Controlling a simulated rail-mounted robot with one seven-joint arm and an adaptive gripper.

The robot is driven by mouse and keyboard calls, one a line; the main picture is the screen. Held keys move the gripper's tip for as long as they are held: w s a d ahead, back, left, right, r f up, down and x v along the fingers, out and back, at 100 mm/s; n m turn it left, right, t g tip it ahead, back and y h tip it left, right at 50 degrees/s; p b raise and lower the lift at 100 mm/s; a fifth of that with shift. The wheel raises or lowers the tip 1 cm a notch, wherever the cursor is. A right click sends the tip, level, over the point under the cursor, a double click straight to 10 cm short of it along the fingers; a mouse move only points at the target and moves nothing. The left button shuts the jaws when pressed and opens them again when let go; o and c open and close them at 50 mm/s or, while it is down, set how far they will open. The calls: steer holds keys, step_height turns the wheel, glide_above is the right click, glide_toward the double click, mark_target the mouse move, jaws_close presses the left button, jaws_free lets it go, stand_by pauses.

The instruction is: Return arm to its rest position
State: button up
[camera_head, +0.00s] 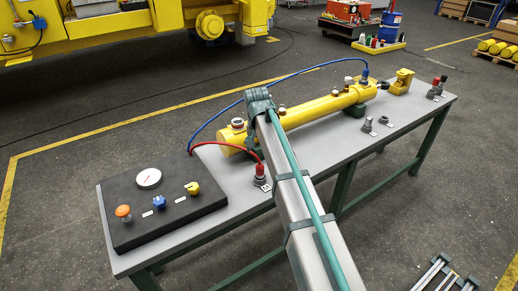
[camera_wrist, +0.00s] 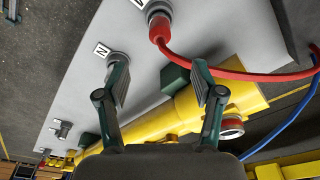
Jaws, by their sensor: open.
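My gripper (camera_wrist: 160,75) is open in the wrist view, with its two fingers apart and nothing between them. In the head view my arm reaches over the table from the bottom, and its end (camera_head: 259,98) is above the yellow cylinder (camera_head: 308,112); the fingers are hidden there. The cylinder also shows below and between the fingers in the wrist view (camera_wrist: 180,115). A grey fitting (camera_wrist: 118,60) on the table, beside a plate marked N, is behind the left finger. A red hose (camera_wrist: 200,65) ends at a red connector on the table, beyond the fingertips.
A black control panel (camera_head: 160,212) with a gauge and knobs is on the table's left. A blue hose (camera_head: 300,72) arches behind the cylinder to its far end. A yellow block (camera_head: 402,82) and small fittings (camera_head: 367,125) are at the table's right. Open floor surrounds the table.

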steer(key=s+d+f, duration=0.5)
steer(key=d+f, duration=0.1)
steer(key=f, duration=0.2)
steer(key=s+d+f, duration=0.4)
steer(key=d+f, duration=0.2)
steer(key=f, duration=0.1)
steer(key=s+d+f+n+g, duration=0.1)
steer(key=s+d+f, duration=0.55)
steer(key=s, duration=0.25)
steer(key=s+d+f+n+g, duration=0.1)
steer(key=s+d+f, duration=0.5)
steer(key=s, duration=0.4)
steer(key=s+f+g, duration=0.3)
steer(key=s+f, duration=0.7)
steer(key=s, duration=0.4)
steer(key=s+a+f+g, duration=0.1)
steer(key=s+f+g, duration=0.2)
steer(key=s+f, duration=0.6)
steer(key=s, duration=0.5)
steer(key=shift+a+f+g, duration=0.2)
steer(key=shift+f+g, duration=0.1)
steer(key=shift+f, duration=0.05)
